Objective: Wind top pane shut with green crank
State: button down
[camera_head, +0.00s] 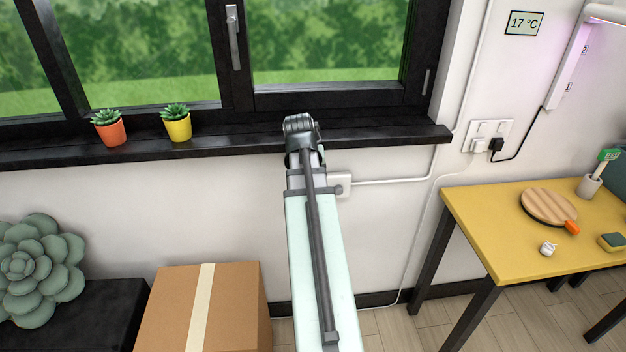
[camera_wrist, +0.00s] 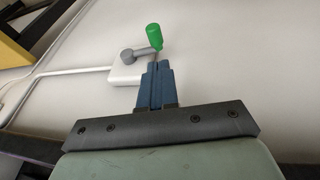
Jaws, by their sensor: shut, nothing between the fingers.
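In the wrist view, the crank's green handle (camera_wrist: 154,36) stands on a short grey crank arm (camera_wrist: 135,53). The arm is mounted on a white box (camera_wrist: 122,74) on the wall. In the head view, the white box (camera_head: 345,190) shows below the sill, beside my arm; the green handle is hidden there. My gripper (camera_wrist: 158,66) has blue fingers, shut and empty. Their tips appear just short of the green handle; I cannot tell whether they touch it. The head view does not show the gripper. The top pane is not identifiable; only lower window glass (camera_head: 325,40) shows.
A black sill (camera_head: 385,137) juts out above the box, with an orange pot (camera_head: 110,133) and a yellow pot (camera_head: 179,129). A cardboard box (camera_head: 245,310) stands below left. A yellow table (camera_head: 480,215) stands right. A white cable (camera_head: 395,180) runs right from the crank box.

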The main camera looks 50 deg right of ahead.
jog(key=x, duration=0.8)
jog(key=shift+d+f, duration=0.2)
jog(key=shift+f, duration=0.15)
jog(key=shift+a+f+g+h, duration=0.1)
jog(key=shift+f+g+h, duration=0.15)
jog(key=shift+g+h, duration=0.05)
jog(key=shift+w+f, duration=0.1)
jog(key=shift+f, duration=0.05)
jog(key=shift+a+f+n+g+h, duration=0.1)
jog(key=shift+f+n+g+h, duration=0.3)
jog(key=shift+f+g+h, duration=1.55)
jog(key=shift+f+t, duration=0.25)
jog(key=shift+t, duration=0.1)
